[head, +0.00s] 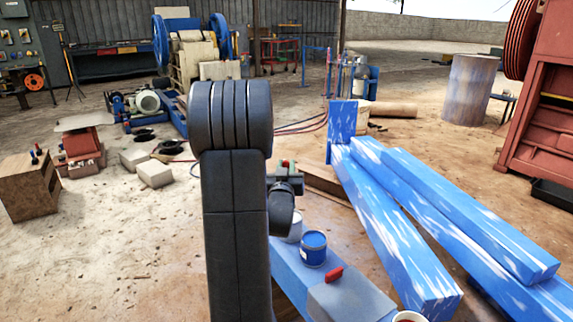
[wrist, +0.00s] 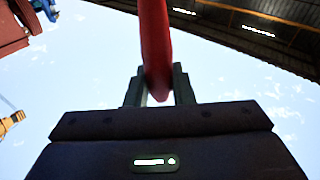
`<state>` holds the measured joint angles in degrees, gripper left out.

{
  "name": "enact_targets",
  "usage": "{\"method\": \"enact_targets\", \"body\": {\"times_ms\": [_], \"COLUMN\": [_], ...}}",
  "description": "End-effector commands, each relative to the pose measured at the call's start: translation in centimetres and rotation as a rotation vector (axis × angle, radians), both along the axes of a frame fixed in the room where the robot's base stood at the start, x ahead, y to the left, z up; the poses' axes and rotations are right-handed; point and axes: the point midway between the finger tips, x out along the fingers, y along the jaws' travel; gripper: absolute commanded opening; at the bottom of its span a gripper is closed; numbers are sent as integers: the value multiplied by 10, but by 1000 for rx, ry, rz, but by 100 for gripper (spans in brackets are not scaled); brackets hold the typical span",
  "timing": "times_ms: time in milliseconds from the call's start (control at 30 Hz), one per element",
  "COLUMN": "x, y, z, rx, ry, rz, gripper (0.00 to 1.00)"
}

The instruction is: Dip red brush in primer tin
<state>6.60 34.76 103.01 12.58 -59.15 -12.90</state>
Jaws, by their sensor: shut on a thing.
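My gripper (wrist: 158,88) is shut on the red brush (wrist: 155,40) in the wrist view. Only its smooth red handle shows, upright between the two fingers; its far end runs out of the top of the picture. A blue tin (head: 313,250) stands on a blue beam in front of my arm. A pale tin (head: 293,229) stands just behind it, partly covered by my arm. A tin with a red rim (head: 409,317) is cut off at the bottom edge. I cannot tell which is the primer tin.
Long blue-and-white beams (head: 400,230) lie to the right. A wooden crate (head: 30,187) stands at left. Open dirt floor lies at the left front.

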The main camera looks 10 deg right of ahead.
Motion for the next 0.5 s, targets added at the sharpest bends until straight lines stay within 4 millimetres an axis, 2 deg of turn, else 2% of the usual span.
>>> {"method": "enact_targets", "body": {"times_ms": [300, 500], "x": [-2, 1], "y": [1, -1], "z": [-33, -47], "rx": [1, 0], "ry": [-1, -1], "rz": [0, -1], "gripper": [0, 0]}}
